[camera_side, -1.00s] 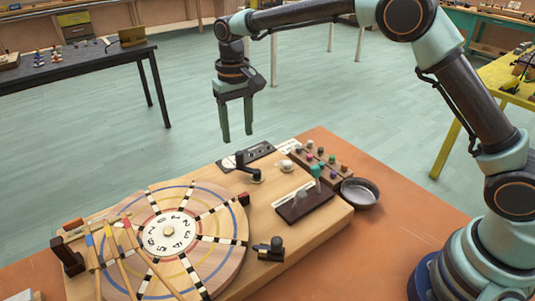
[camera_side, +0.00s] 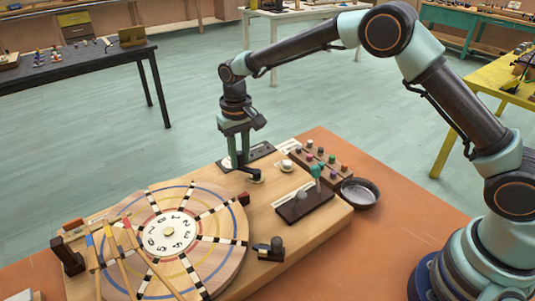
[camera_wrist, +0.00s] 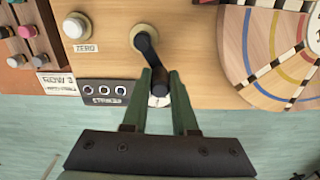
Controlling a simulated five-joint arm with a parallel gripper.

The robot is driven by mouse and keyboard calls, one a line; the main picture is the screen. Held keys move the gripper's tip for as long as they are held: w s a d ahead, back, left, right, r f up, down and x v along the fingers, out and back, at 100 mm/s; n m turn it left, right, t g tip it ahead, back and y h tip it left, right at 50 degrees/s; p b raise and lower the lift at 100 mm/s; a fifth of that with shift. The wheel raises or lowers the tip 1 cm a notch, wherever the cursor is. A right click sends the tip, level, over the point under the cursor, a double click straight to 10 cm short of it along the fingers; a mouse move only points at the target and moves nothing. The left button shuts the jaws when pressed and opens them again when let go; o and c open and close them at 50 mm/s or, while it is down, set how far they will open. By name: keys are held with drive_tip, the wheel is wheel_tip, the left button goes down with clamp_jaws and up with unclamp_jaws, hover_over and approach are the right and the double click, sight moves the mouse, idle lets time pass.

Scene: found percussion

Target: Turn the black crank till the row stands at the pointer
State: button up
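The black crank (camera_side: 249,172) stands at the back of the wooden board, its knob end toward the back left in the side view. In the wrist view the crank (camera_wrist: 149,48) runs from its pale round hub down to its knob. My gripper (camera_side: 239,164) is lowered over the knob; in the wrist view my gripper's fingers (camera_wrist: 160,74) stand apart, one on each side of it. Whether they touch it is unclear. The wheel (camera_side: 200,262) carries black-and-white rows and coloured rings. A small dark red block, seemingly the pointer (camera_side: 243,198), sits at its rim, close to one row's end.
A white button (camera_wrist: 76,26) marked ZERO and a dark socket plate (camera_wrist: 103,91) lie near the crank. A lever box (camera_side: 305,206), a block of coloured pegs (camera_side: 322,163) and a metal bowl (camera_side: 360,193) are to the right. Sticks (camera_side: 118,258) lie over the wheel's left side.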

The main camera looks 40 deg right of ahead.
drive_tip(key=shift+a+n, duration=0.1)
drive_tip(key=shift+n, duration=0.2)
clamp_jaws()
drive_tip(key=n, duration=0.2)
drive_tip(key=shift+s+a+n, duration=0.3)
drive_tip(key=shift+s+a, duration=0.05)
drive_tip(key=shift+a, duration=0.05)
drive_tip(key=n, duration=0.1)
drive_tip(key=s+n, duration=0.1)
drive_tip(key=shift+a+n, duration=0.3)
drive_tip(key=n, duration=0.2)
drive_tip(key=shift+s+a+n, duration=0.2)
drive_tip(key=shift+s+n, duration=0.1)
drive_tip(key=shift+s, duration=0.1)
drive_tip(key=shift+s+a+n, duration=0.1)
drive_tip(key=shift+s+n, duration=0.2)
drive_tip(key=shift+n, duration=0.55)
drive_tip(key=shift+s+n, duration=0.3)
drive_tip(key=shift+n, duration=0.55)
drive_tip(key=o, duration=0.9)
unclamp_jaws()
